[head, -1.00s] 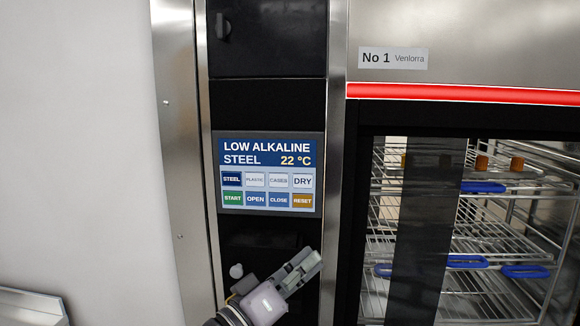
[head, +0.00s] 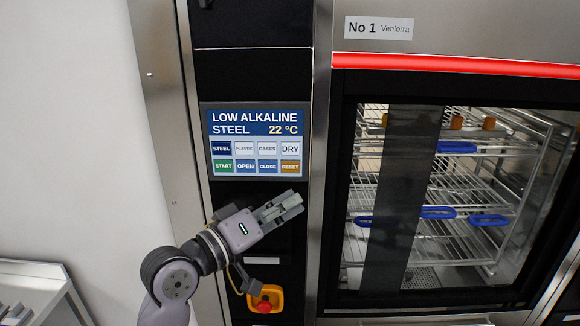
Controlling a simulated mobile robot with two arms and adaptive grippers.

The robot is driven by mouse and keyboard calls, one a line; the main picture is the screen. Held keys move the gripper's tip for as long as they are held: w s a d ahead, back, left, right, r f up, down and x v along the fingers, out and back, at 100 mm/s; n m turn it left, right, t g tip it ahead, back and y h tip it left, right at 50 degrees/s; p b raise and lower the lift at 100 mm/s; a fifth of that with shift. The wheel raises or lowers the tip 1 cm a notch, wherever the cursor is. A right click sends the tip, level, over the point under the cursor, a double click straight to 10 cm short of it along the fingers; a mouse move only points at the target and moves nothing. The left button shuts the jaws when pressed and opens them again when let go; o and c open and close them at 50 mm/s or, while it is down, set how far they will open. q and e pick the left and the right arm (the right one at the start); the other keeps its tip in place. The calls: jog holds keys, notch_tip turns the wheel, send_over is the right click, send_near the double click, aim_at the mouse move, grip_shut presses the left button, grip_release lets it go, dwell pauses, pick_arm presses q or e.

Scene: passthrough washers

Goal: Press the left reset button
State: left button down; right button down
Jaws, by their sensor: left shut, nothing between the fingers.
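The control screen (head: 255,142) is set in a black panel left of the washer door. Its orange RESET button (head: 290,166) is at the lower right of the button grid. My left gripper (head: 288,204) is shut and empty, its fingertips pointing up and right just below the screen's lower right corner, below the RESET button. Whether it touches the panel cannot be told. My right gripper is not in view.
A red knob on a yellow base (head: 265,300) sits low on the panel, below my left gripper. The glass washer door (head: 480,200) shows wire racks with blue handles inside. A metal tray (head: 35,285) stands at the lower left.

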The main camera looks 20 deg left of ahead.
aim_at(290, 167)
pick_arm(q)
jog(key=w, duration=0.2)
jog(key=w+a+b, duration=0.1)
jog(key=w, duration=0.1)
jog(key=w+a, duration=0.1)
jog(key=w, duration=0.2)
jog(key=shift+w+a, duration=0.2)
jog(key=shift+w, duration=0.45)
jog(key=shift+w, duration=0.1)
dwell(0.9)
jog(key=shift+w+a, duration=0.15)
jog(key=shift+w, duration=0.15)
jog(key=shift+w+a, duration=0.1)
jog(key=shift+w, duration=0.2)
dwell(0.5)
jog(key=shift+s, duration=0.15)
dwell(0.3)
jog(key=shift+s+d, duration=0.25)
jog(key=shift+s, duration=0.35)
